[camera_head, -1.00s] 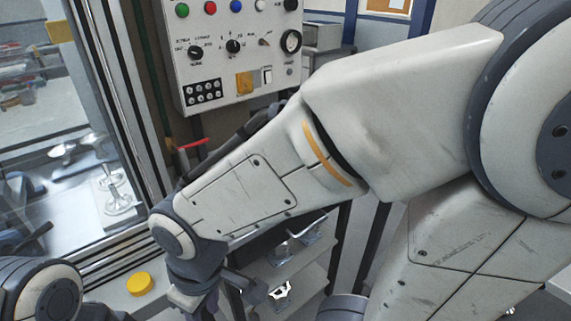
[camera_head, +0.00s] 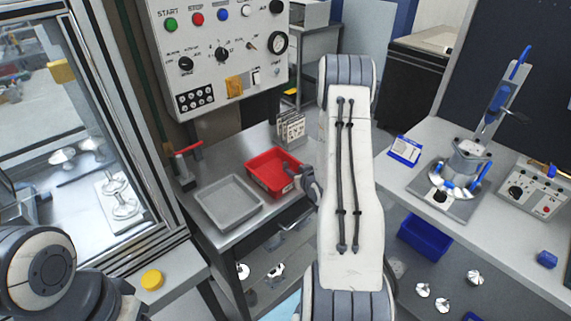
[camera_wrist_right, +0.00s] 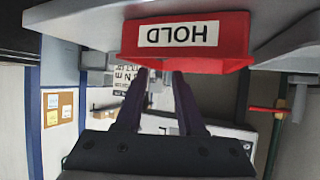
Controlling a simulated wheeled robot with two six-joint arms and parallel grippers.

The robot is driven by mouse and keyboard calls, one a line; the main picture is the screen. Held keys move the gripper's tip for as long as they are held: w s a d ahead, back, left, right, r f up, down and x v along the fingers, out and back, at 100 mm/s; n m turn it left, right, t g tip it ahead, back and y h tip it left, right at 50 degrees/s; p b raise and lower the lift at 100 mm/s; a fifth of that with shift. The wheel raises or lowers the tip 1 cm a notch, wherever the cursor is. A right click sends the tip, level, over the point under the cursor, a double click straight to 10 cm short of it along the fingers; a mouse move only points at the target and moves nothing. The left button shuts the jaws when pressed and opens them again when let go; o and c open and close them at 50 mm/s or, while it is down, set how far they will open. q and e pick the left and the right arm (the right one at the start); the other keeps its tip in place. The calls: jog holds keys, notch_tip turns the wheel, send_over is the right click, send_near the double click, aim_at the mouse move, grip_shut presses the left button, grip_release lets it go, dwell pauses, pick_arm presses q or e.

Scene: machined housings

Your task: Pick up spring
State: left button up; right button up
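I cannot make out a spring in either view. My right gripper (camera_head: 308,184) is beside the red bin (camera_head: 263,170) on the steel table, at the bin's right side. The red bin, with a white HOLD label (camera_wrist_right: 178,33), is just beyond the fingertips there. My left arm shows at the lower left of the head view, but its gripper is not visible.
A grey tray (camera_head: 228,203) sits beside the red bin. A wire rack (camera_head: 291,130) with cards stands behind it. A control panel (camera_head: 218,50) rises behind the table. The right bench (camera_head: 490,225) holds a fixture (camera_head: 462,172) with blue handles. Metal parts (camera_head: 443,304) lie below.

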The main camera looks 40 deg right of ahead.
aim_at(287, 166)
jog(key=p+x, duration=0.1)
jog(key=x, duration=0.3)
jog(key=shift+w, duration=0.1)
jog(key=p+x, duration=0.2)
jog(key=x, duration=0.2)
jog(key=shift+w, duration=0.3)
jog(key=shift+w+f, duration=0.2)
jog(key=shift+f, duration=0.05)
grip_shut()
